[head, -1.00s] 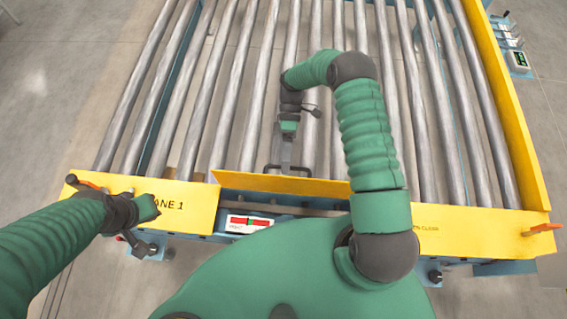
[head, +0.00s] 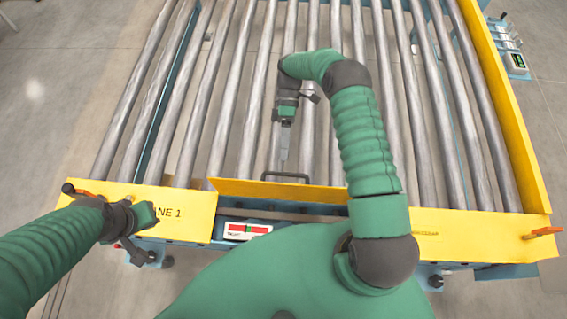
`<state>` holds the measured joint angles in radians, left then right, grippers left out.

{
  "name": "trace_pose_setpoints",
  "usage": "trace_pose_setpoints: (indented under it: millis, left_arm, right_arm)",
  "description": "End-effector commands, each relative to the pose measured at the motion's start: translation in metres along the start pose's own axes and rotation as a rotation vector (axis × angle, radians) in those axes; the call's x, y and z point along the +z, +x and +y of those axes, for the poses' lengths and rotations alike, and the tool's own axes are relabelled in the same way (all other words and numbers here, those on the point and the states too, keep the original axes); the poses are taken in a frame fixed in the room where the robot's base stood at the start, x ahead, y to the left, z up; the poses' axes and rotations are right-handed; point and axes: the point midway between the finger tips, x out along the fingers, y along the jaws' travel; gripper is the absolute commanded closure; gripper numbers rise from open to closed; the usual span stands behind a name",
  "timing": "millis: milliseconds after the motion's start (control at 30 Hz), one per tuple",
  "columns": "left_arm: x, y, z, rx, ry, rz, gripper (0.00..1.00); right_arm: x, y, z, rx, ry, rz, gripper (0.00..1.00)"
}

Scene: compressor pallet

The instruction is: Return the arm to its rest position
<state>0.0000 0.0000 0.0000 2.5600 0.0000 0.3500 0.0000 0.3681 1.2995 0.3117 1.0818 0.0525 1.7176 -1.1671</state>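My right arm reaches out over the roller conveyor and bends back at the wrist. My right gripper (head: 284,156) hangs above the rollers, its narrow grey fingers pointing down in the picture. They are seen nearly edge-on, so their opening does not show. A dark handle (head: 285,176) stands at the yellow front gate (head: 270,191), just below the fingertips in the picture, with a small gap between. My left gripper (head: 150,213) is at the left, over or beside the yellow LANE 1 plate (head: 185,209); its fingers are too small and foreshortened to read.
The conveyor rollers (head: 235,100) are bare. A yellow side rail (head: 490,90) runs along the right. Orange levers (head: 543,230) stick out at the front corners. A red-and-white panel (head: 247,230) sits below the gate, and a small display box (head: 517,62) stands at the far right.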

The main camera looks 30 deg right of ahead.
Motion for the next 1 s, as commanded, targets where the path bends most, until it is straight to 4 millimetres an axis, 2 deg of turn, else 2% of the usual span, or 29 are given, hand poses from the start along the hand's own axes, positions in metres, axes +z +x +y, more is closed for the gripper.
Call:
trace_pose_setpoints:
  millis: [100,200,667,767,900,1000]
  left_arm:
    - [0.001,0.002,0.000,0.000,0.000,0.000,1.00]
    - [0.001,0.002,0.000,0.000,0.000,0.000,1.00]
    - [0.000,0.002,0.000,0.000,0.000,0.000,1.00]
    - [0.000,0.002,0.000,0.000,0.000,0.000,1.00]
    - [0.001,0.002,0.000,0.000,0.000,0.000,1.00]
    - [0.001,0.002,0.000,0.000,0.000,0.000,1.00]
  right_arm:
    - [0.000,-0.014,0.001,0.000,0.000,0.000,0.66]
    - [0.000,-0.019,0.001,-0.001,0.001,-0.001,0.66]
    - [-0.001,-0.020,-0.002,0.012,0.011,-0.006,0.66]
    - [-0.007,-0.022,-0.009,0.091,0.076,-0.024,0.66]
    - [-0.014,-0.025,-0.027,0.320,0.262,-0.028,0.66]
    - [-0.012,-0.025,-0.043,0.502,0.405,0.020,0.66]
